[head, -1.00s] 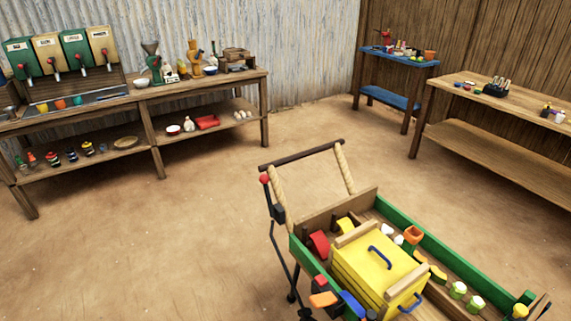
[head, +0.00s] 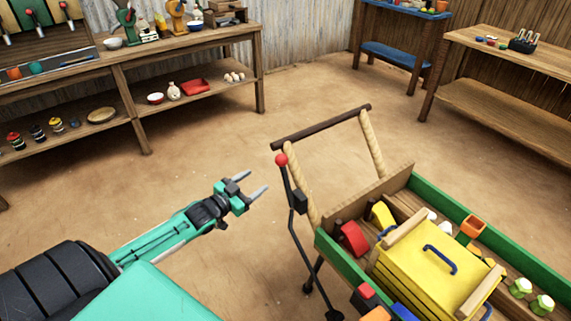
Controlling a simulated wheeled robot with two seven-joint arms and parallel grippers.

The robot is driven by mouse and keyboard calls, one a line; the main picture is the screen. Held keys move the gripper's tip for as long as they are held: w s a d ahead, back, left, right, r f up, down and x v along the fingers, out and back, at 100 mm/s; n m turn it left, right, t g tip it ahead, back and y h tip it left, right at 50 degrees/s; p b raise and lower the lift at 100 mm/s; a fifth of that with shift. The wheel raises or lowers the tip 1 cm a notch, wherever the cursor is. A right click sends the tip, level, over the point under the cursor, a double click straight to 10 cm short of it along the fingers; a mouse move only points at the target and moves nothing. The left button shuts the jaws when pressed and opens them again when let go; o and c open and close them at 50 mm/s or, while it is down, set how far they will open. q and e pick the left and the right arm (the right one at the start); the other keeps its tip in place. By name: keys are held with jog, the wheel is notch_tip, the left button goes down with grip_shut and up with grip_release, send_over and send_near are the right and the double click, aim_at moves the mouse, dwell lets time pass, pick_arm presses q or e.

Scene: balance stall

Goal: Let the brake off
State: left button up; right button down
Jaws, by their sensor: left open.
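The brake lever is a thin black rod with a red knob (head: 281,159) on top, at the left side of the cart near its handle. It leans slightly and runs down past a black block (head: 300,201) on the cart's side. The cart (head: 335,255) has a green side, rope-wrapped handle posts and a dark push bar (head: 321,127). My left gripper (head: 257,186) is teal with grey fingers. It is open and empty, left of the lever and apart from it, pointing toward it. My right gripper is not in view.
The cart carries a yellow box (head: 430,275) with a blue handle, and several coloured blocks and pots. A wooden bench (head: 190,65) stands at the back left, a blue table (head: 395,55) and another wooden bench (head: 510,60) at the back right. Bare floor lies between.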

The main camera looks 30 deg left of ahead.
aim_at(285, 158)
pick_arm(q)
jog(key=w+d, duration=0.1)
jog(key=w, duration=0.3)
jog(key=w+d+r, duration=0.1)
jog(key=w, duration=0.4)
jog(key=w+d+r, duration=0.1)
jog(key=w, duration=0.3)
jog(key=shift+w+d, duration=0.15)
jog(key=shift+w, duration=0.2)
